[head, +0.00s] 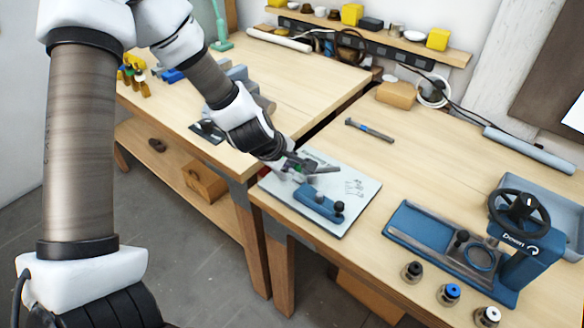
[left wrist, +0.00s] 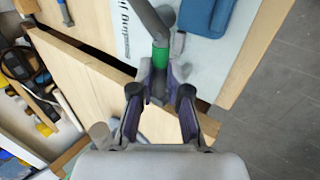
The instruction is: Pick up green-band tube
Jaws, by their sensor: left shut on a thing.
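The green-band tube (head: 327,170) is a grey tube with a green band. My left gripper (head: 294,164) is shut on it near the band, above the light grey mat (head: 357,184). In the left wrist view, the fingertips (left wrist: 160,80) meet at the green band of the tube (left wrist: 160,57), and its grey part runs on past them. My right gripper is not in view.
A blue fixture (head: 317,202) with a black knob stands on the mat, close to the gripper. A blue-band tube (head: 370,130) lies behind. A gap separates the two tables.

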